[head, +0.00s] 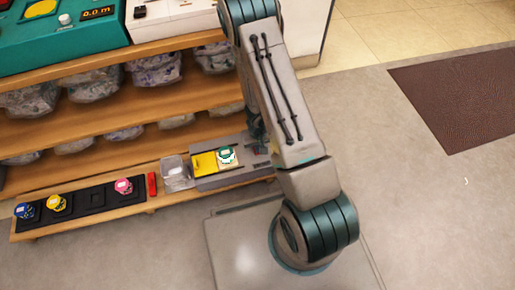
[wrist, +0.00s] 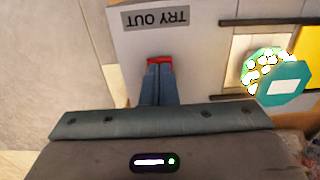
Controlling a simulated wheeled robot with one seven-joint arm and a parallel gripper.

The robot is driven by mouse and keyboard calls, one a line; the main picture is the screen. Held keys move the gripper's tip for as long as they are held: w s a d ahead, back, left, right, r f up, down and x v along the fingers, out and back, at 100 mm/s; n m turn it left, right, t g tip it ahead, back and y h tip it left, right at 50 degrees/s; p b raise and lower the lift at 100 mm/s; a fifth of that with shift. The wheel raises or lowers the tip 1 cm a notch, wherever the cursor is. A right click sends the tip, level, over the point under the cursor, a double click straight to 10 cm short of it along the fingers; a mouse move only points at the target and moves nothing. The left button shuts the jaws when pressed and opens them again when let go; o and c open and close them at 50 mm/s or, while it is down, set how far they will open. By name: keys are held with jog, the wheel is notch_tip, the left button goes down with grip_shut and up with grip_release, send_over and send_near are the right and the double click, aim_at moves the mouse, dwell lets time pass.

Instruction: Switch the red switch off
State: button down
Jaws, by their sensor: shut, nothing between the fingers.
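In the wrist view, the red switch (wrist: 159,60) shows as a small red strip on a light grey panel (wrist: 190,45), just past my fingertips. My gripper (wrist: 160,69) is shut and empty, its two fingers side by side and pointing at the switch. The fingers cover part of the switch, and I cannot tell whether they touch it or which way it is set. The panel carries an upside-down "TRY OUT" label (wrist: 161,16). In the head view my arm hides the switch and most of the gripper.
A teal round piece (wrist: 284,84) sits right of the panel; it also shows in the head view (head: 226,155) near a yellow plate (head: 205,165). A clear container (head: 176,174) and a black tray (head: 95,200) with coloured pieces stand further left. Wooden shelves rise behind.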

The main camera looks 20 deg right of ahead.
jog(key=shift+f, duration=0.25)
jog(key=shift+r, duration=0.1)
notch_tip(320, 180, up, 7)
jog(key=p, duration=0.5)
dwell(0.3)
dwell(0.4)
jog(key=w+a+r+t+y+p, duration=0.1)
jog(key=a+r+y+p, duration=0.15)
jog(key=r+p, duration=1.05)
jog(key=w+a+r+t+y+p, duration=0.1)
jog(key=a+r+p, duration=0.2)
jog(key=r, duration=2.1)
jog(key=s+d+r+h+p, duration=0.1)
jog(key=s+r+p, duration=0.4)
jog(key=r, duration=0.7)
jog(key=s+d+r+h+p, duration=0.1)
jog(key=s+r+p, duration=0.4)
jog(key=r, duration=0.7)
jog(key=s+d+r+h+p, duration=0.1)
jog(key=s+d+r+p, duration=0.2)
jog(key=r+p, duration=0.6)
notch_tip(320, 180, up, 4)
jog(key=s, duration=0.2)
jog(key=shift+s+d+t, duration=0.35)
jog(key=shift+s+t, duration=0.05)
